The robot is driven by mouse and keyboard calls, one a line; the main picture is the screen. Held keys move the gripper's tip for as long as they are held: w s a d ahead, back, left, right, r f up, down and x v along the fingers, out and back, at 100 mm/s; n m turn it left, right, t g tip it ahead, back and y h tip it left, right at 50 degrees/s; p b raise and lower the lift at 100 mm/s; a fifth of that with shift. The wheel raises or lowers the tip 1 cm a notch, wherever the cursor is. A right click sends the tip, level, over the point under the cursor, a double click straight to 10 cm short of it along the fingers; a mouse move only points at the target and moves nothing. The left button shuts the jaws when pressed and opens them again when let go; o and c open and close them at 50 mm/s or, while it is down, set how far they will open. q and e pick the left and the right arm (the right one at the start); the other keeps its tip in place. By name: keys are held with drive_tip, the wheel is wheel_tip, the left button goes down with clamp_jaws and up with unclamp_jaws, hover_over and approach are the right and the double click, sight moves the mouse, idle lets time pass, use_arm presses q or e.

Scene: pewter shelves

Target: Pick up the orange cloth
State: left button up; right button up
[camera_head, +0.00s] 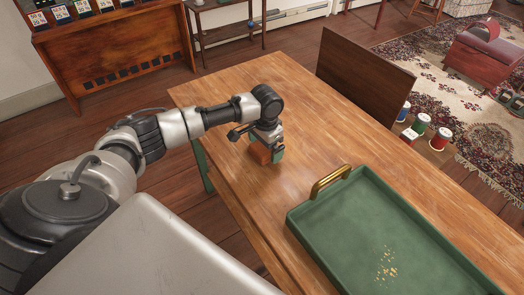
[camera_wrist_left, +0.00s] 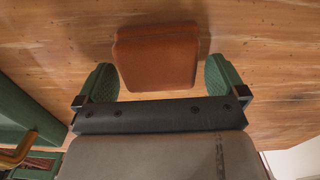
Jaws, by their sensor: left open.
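The orange cloth (camera_wrist_left: 156,50) is a thick, folded, brownish-orange block lying on the wooden table. In the head view the cloth (camera_head: 260,154) is small and partly hidden by my left gripper (camera_head: 266,150). My left gripper points down over it near the table's far left end. In the left wrist view its green finger pads (camera_wrist_left: 160,78) are spread wide, one on each side of the near part of the cloth. A gap shows beside the right pad; the left pad is close to the cloth, and contact cannot be told. My right gripper is not in view.
A green tray (camera_head: 322,213) with a gold handle (camera_head: 331,181) and crumbs stands on the wooden table (camera_head: 300,130), right of the gripper. A dark chair back (camera_head: 363,80) rises at the far edge. The tabletop around the cloth is clear.

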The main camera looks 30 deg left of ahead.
use_arm(q)
drive_tip(key=shift+f, duration=0.35)
drive_tip(key=shift+c, duration=0.5)
drive_tip(key=c, duration=0.7)
drive_tip(key=shift+r, duration=0.1)
drive_tip(key=shift+r, duration=0.45)
drive_tip(key=r, duration=0.3)
drive_tip(key=shift+w+d+r, duration=0.1)
drive_tip(key=shift+d+r, duration=0.2)
drive_tip(key=d+r, duration=0.2)
drive_tip(key=d, duration=0.1)
drive_tip(key=w+d+r, duration=0.1)
drive_tip(key=d+r, duration=0.1)
drive_tip(key=d, duration=0.2)
drive_tip(key=w+d+r, duration=0.1)
drive_tip(key=d+r, duration=0.1)
drive_tip(key=d, duration=0.1)
drive_tip(key=shift+w+d+r+p, duration=0.1)
drive_tip(key=shift+d+r+p, duration=0.1)
drive_tip(key=shift+d+p, duration=0.15)
